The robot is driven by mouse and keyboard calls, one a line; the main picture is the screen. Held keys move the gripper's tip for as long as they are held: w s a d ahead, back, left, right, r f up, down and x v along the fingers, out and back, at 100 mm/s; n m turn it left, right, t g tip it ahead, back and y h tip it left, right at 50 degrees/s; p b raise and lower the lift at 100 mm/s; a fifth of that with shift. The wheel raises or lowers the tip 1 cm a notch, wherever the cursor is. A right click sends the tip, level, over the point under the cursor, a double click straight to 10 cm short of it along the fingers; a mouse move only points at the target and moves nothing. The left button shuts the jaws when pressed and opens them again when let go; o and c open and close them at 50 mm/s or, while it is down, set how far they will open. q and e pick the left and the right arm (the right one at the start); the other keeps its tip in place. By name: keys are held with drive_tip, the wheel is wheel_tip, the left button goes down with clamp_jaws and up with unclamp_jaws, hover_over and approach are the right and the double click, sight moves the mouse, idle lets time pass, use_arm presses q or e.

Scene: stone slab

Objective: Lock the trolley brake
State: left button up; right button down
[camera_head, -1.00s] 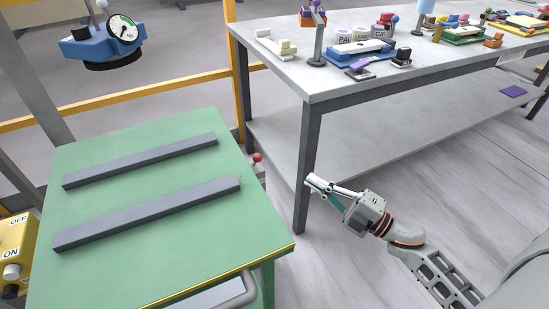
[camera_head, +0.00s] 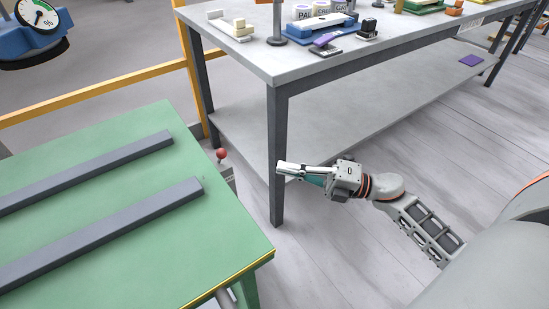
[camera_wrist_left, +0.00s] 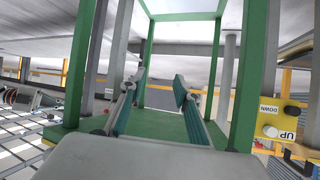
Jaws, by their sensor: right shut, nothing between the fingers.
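The green trolley (camera_head: 235,250), with two grey bars across its top, stands at the left in the head view. A red ball knob (camera_head: 221,154) on a small grey box shows just past its right edge; I cannot tell if this is the brake. My right gripper (camera_head: 280,168) is shut and empty, in front of the workbench leg and right of the red knob, apart from it. In the left wrist view my left gripper (camera_wrist_left: 160,86) is open and empty, its fingers in front of a green frame (camera_wrist_left: 243,75) with a green lower panel. The left gripper is outside the head view.
A grey workbench (camera_head: 255,57) with a lower shelf stands behind my right gripper, its leg close to the fingertips. A yellow rail (camera_head: 95,92) runs behind the trolley. A yellow box with UP and DOWN buttons (camera_wrist_left: 279,119) is at the right of the left wrist view.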

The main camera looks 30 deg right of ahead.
approach(220, 157)
drive_tip(key=w+a, duration=0.2)
drive_tip(key=w, duration=0.2)
drive_tip(key=shift+w+a+r, duration=0.2)
drive_tip(key=shift+w+a, duration=0.25)
drive_tip(key=shift+a, duration=0.15)
